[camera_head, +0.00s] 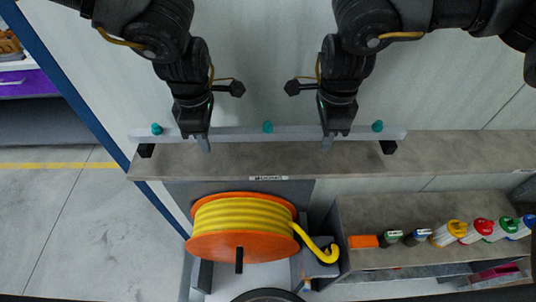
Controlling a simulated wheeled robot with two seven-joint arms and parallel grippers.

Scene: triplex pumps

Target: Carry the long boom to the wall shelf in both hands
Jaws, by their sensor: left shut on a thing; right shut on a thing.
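The long boom (236,133) is a pale grey straight bar with several teal knobs along it. It lies level across the picture, along the upper edge of the wall shelf (270,160), a grey-brown ledge with a small label on its edge. Black blocks (146,151) show at the shelf just below both boom ends. I cannot tell whether the boom bears on them. My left gripper (200,141) is shut on the boom left of its middle knob. My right gripper (331,141) is shut on it to the right. The grippers hide short stretches of the bar.
An orange reel with yellow hose (242,218) stands below the shelf. To its right, a lower shelf (390,210) bears an orange box (363,241) and several bottles. A blue post (75,95) runs down the left. Open floor (70,220) lies beyond it.

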